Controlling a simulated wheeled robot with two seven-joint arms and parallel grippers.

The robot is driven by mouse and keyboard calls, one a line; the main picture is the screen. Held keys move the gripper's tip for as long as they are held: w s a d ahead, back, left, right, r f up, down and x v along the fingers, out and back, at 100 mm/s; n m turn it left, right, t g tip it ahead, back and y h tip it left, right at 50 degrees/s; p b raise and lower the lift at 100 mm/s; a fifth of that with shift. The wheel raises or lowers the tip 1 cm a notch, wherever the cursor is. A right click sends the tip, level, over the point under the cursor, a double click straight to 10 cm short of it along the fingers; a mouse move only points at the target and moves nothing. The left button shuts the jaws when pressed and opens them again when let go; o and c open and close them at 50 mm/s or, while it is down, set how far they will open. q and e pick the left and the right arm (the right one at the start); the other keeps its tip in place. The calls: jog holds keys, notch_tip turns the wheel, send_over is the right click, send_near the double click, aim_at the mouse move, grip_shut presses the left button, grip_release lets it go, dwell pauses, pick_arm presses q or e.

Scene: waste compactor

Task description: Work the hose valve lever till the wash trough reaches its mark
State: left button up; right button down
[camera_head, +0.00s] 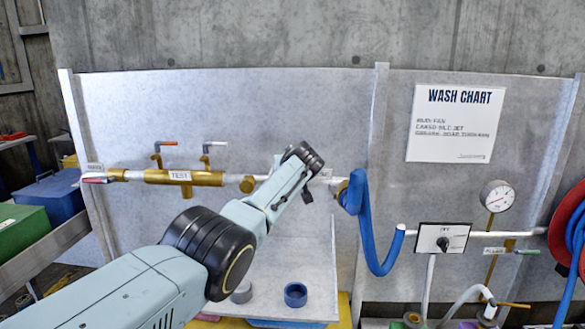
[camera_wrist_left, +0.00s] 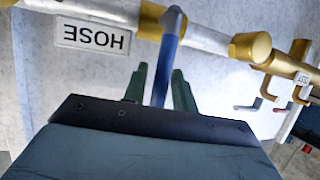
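The blue hose valve lever (camera_wrist_left: 163,72) stands out from a brass fitting on the pipe, beside an upside-down HOSE label (camera_wrist_left: 92,37) in the left wrist view. My left gripper (camera_wrist_left: 160,84) has its two dark green fingers on either side of the lever. Gaps show between the lever and both fingers, so it is open around the lever. In the head view my left arm reaches the pipe and hides the lever; part of the HOSE label (camera_head: 325,173) shows beside my wrist. My right gripper is not in view. I cannot make out the wash trough or its mark.
A brass TEST manifold (camera_head: 182,177) with small levers sits left on the pipe. A blue hose (camera_head: 375,235) hangs right of my wrist. Further right are a switch box (camera_head: 443,238), a gauge (camera_head: 497,196) and a red reel (camera_head: 562,235). A blue ring (camera_head: 296,295) lies below.

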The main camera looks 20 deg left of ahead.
pick_arm(q)
jog(key=shift+o, duration=0.9)
jog(key=shift+d, duration=0.1)
jog(key=v, duration=1.3)
jog(key=shift+s, duration=0.15)
